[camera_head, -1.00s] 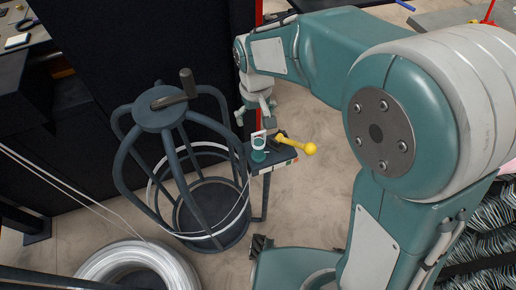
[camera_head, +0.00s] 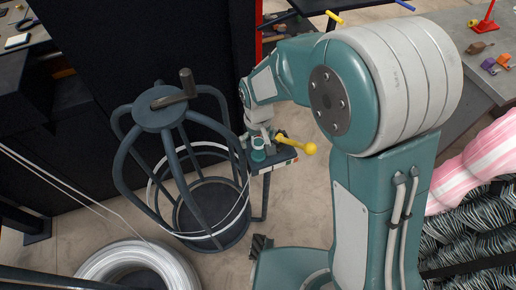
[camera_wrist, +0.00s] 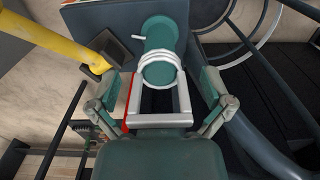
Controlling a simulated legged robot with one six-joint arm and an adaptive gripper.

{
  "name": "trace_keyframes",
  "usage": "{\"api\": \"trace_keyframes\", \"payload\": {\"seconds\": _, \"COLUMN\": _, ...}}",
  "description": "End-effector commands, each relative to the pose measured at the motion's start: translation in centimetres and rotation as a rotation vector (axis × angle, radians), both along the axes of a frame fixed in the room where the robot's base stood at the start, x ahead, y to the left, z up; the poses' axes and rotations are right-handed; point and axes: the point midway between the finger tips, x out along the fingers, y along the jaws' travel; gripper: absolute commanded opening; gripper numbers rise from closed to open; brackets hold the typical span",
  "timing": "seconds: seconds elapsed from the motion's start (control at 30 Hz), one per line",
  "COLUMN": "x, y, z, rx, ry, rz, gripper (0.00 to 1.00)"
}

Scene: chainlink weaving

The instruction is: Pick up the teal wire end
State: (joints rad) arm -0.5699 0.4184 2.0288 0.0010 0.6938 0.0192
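The teal wire end (camera_head: 258,155) sits on a small dark box beside the wire cage stand. In the wrist view it is a teal cylinder (camera_wrist: 161,74) with pale rings around it and a pale squared frame that reaches toward my palm. My gripper (camera_wrist: 160,88) is open, with one finger on each side of this frame. I see clear gaps between the fingers and the frame, and no grip on it. In the head view my gripper (camera_head: 257,138) is directly over the teal wire end and partly hides its top.
A yellow-knobbed lever (camera_head: 309,149) sticks out right of the box; its yellow shaft (camera_wrist: 50,40) is at upper left in the wrist view. The dark cage stand (camera_head: 160,119) is close on the left. A wire coil (camera_head: 140,267) lies on the floor.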

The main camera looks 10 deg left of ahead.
Motion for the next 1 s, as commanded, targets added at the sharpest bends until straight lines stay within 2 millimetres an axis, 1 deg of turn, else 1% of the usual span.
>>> {"api": "trace_keyframes", "payload": {"seconds": 0.03, "x": 0.0, "y": 0.0, "z": 0.0, "rx": 0.0, "ry": 0.0, "rz": 0.0, "gripper": 0.78}}
{"api": "trace_keyframes", "payload": {"seconds": 0.07, "x": 0.0, "y": 0.0, "z": 0.0, "rx": 0.0, "ry": 0.0, "rz": 0.0, "gripper": 0.64}}
{"api": "trace_keyframes", "payload": {"seconds": 0.1, "x": 0.0, "y": 0.0, "z": 0.0, "rx": 0.0, "ry": 0.0, "rz": 0.0, "gripper": 0.47}}
{"api": "trace_keyframes", "payload": {"seconds": 0.17, "x": 0.0, "y": 0.0, "z": 0.0, "rx": 0.0, "ry": 0.0, "rz": 0.0, "gripper": 0.2}}
{"api": "trace_keyframes", "payload": {"seconds": 0.2, "x": 0.0, "y": 0.0, "z": 0.0, "rx": 0.0, "ry": 0.0, "rz": 0.0, "gripper": 0.14}}
{"api": "trace_keyframes", "payload": {"seconds": 0.53, "x": 0.0, "y": 0.0, "z": 0.1, "rx": 0.001, "ry": -0.001, "rz": 0.0, "gripper": 0.13}}
{"api": "trace_keyframes", "payload": {"seconds": 0.67, "x": 0.0, "y": 0.0, "z": 0.6, "rx": 0.001, "ry": -0.002, "rz": 0.0, "gripper": 0.13}}
{"api": "trace_keyframes", "payload": {"seconds": 0.77, "x": 0.1, "y": 0.1, "z": 1.5, "rx": 0.003, "ry": -0.004, "rz": 0.0, "gripper": 0.13}}
{"api": "trace_keyframes", "payload": {"seconds": 0.87, "x": 0.1, "y": 0.1, "z": 3.2, "rx": 0.003, "ry": -0.005, "rz": 0.0, "gripper": 0.13}}
{"api": "trace_keyframes", "payload": {"seconds": 1.0, "x": -2.0, "y": 0.3, "z": 5.6, "rx": 0.003, "ry": -0.005, "rz": 0.003, "gripper": 0.13}}
